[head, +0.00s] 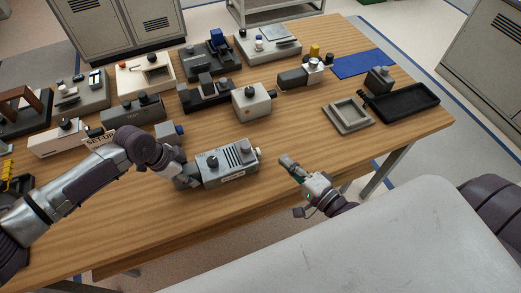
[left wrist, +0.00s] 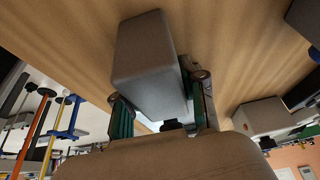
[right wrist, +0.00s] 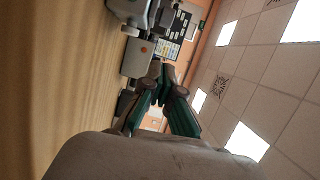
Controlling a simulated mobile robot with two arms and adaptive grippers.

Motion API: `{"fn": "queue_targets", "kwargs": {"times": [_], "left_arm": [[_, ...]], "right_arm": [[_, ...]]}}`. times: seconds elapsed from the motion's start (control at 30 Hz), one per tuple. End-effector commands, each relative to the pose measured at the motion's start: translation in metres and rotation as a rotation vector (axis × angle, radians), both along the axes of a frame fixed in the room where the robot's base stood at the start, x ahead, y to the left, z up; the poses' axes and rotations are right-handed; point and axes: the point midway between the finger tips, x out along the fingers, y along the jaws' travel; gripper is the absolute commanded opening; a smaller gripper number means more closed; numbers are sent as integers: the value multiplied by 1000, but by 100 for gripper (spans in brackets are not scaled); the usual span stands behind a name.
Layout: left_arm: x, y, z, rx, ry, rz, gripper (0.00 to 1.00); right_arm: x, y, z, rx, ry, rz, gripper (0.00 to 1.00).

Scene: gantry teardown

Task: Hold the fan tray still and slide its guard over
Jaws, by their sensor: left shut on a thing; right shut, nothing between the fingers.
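The fan tray appears to be the grey box (head: 225,172) near the front edge of the table, with a black knob, dark slots on top, a small label and a pale round part at its right end. I cannot make out which part is its guard. My left gripper (head: 190,181) is shut on the box's left end; the left wrist view shows the grey body (left wrist: 148,60) between the fingers (left wrist: 162,105). My right gripper (head: 287,162) is shut and empty, a short way right of the box. The right wrist view shows its closed fingertips (right wrist: 160,80) apart from a grey box (right wrist: 130,10).
A beige box with a knob (head: 251,101) stands behind the grey box. Several other devices line the back and left of the table. A square grey tray (head: 347,117), a black tray (head: 405,103) and a blue mat (head: 358,63) lie at the right. Bare wood surrounds my right gripper.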

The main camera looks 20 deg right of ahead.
Motion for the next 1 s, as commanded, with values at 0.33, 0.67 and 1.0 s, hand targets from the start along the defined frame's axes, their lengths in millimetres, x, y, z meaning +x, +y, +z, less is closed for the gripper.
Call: {"fn": "queue_targets", "kwargs": {"times": [0.33, 0.67, 1.0], "left_arm": [[0, 0, 0, 1, 0, 0, 0], [0, 0, 0, 1, 1, 0, 0], [0, 0, -1, 0, 1, 0, 0]], "right_arm": [[57, 33, -1, 6, 0, -1, 0], [66, 51, -2, 0, 0, 0, 0], [65, 57, -3, 3, 1, 0, 0]]}}
